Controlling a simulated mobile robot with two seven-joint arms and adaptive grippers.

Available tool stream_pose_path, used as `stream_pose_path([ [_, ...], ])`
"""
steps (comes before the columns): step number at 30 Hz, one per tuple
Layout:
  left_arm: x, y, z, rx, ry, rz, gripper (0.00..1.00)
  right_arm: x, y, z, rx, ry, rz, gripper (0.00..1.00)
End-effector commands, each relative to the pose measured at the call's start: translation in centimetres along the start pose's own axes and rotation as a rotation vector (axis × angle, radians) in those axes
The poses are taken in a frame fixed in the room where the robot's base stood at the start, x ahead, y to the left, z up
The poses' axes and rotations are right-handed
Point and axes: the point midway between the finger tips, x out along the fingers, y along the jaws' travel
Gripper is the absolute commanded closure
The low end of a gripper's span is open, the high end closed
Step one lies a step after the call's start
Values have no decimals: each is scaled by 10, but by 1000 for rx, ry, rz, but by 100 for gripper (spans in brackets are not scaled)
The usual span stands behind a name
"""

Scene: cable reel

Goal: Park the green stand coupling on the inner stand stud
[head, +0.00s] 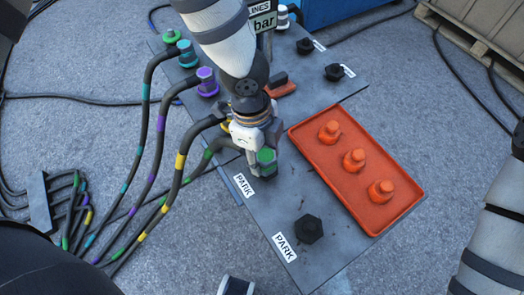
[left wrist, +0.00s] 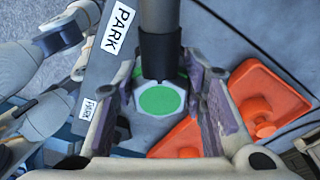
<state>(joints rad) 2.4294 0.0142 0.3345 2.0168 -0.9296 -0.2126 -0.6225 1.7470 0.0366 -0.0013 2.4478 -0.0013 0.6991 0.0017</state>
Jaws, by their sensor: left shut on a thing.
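The green stand coupling (head: 267,156) has a green hexagonal face and is held in my left gripper (head: 262,142), at the panel's near-left edge beside a PARK label (head: 243,185). In the left wrist view its green face (left wrist: 160,100) lies between the two fingers of my left gripper (left wrist: 163,98), with its dark hose running up. The stud at that label is hidden by the coupling and gripper, so I cannot tell whether the coupling is seated on it. The outer black stud (head: 309,228) stands bare by the other PARK label (head: 285,247). My right gripper is not visible.
An orange tray (head: 411,205) with several orange caps lies right of the coupling. Purple (head: 207,82) and teal (head: 187,54) couplings and a yellow-banded hose (head: 180,160) stand to the left. Bare black studs (head: 334,72) are at the back. Hoses cross the left floor.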

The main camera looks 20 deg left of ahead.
Motion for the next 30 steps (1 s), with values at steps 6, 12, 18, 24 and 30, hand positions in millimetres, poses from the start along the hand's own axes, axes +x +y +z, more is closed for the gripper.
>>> stream_pose_path([
  [6, 2, 0, 0, 0, 0, -1, 42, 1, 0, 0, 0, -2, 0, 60],
  [12, 2, 0, 0, 0, 0, -1, 39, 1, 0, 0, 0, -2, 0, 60],
  [18, -8, -1, 0, -1, 1, -2, 39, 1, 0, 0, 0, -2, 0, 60],
  [24, -61, -2, 0, -2, 4, -7, 39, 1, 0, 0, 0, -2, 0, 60],
  [30, -104, -1, 0, -2, 2, -4, 39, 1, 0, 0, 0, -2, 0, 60],
])
